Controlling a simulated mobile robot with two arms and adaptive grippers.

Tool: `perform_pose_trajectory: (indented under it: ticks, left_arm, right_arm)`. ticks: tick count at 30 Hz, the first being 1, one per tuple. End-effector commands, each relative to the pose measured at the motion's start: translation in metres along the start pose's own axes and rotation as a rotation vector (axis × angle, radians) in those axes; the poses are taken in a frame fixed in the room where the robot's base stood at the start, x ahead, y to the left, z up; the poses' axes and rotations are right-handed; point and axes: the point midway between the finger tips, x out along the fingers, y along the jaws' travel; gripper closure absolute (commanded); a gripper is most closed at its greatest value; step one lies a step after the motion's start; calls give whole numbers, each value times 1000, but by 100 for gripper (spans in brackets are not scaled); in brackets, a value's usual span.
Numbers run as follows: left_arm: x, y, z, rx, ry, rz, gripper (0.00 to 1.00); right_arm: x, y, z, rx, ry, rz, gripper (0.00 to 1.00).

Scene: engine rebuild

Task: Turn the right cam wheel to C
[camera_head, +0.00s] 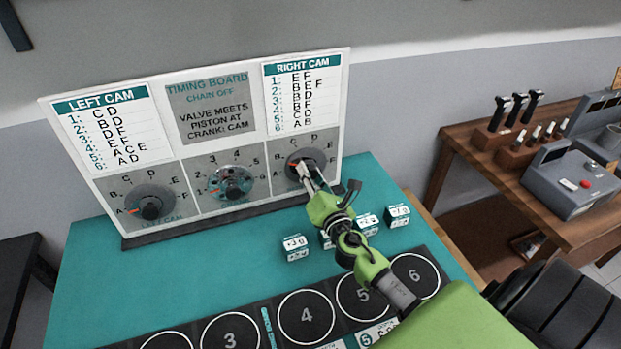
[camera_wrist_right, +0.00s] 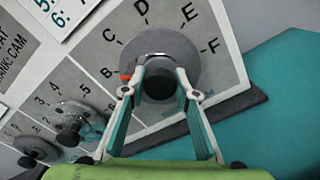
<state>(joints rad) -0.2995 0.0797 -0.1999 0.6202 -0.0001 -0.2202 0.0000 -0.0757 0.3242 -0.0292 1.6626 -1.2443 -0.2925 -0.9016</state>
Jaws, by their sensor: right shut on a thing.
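The right cam wheel (camera_head: 318,158) is a dark grey disc on the right of the timing board, under the RIGHT CAM list. It also shows in the right wrist view (camera_wrist_right: 175,48), with a black knob (camera_wrist_right: 159,88) at its middle. Its orange mark (camera_wrist_right: 126,77) points left, close to the letter B. The letter C (camera_wrist_right: 112,40) stands up and clockwise from the mark. My right gripper (camera_head: 304,171) reaches the wheel from the front. Its two fingers are shut on the knob, one on each side. The letter A is hidden in the wrist view. My left gripper is out of view.
The timing board (camera_head: 210,95) also carries the left cam wheel (camera_head: 150,203) and the middle crank wheel (camera_head: 230,183). Several white labelled blocks (camera_head: 295,248) stand on the teal table (camera_head: 200,276), near my right arm. Numbered circles (camera_head: 306,317) line the front.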

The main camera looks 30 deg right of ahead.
Motion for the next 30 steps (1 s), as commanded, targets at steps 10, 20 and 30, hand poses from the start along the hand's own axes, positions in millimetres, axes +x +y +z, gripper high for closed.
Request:
perform_pose_trajectory:
  ticks: [10, 20, 30]
  left_arm:
    - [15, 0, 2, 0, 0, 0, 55]
    - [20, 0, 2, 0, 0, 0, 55]
    - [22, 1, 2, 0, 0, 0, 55]
  right_arm:
    - [0, -1, -1, 327, -1, -1, 94]
    - [0, -1, 0, 575, -1, 0, 94]
    - [0, 0, 0, 702, 0, -1, 94]
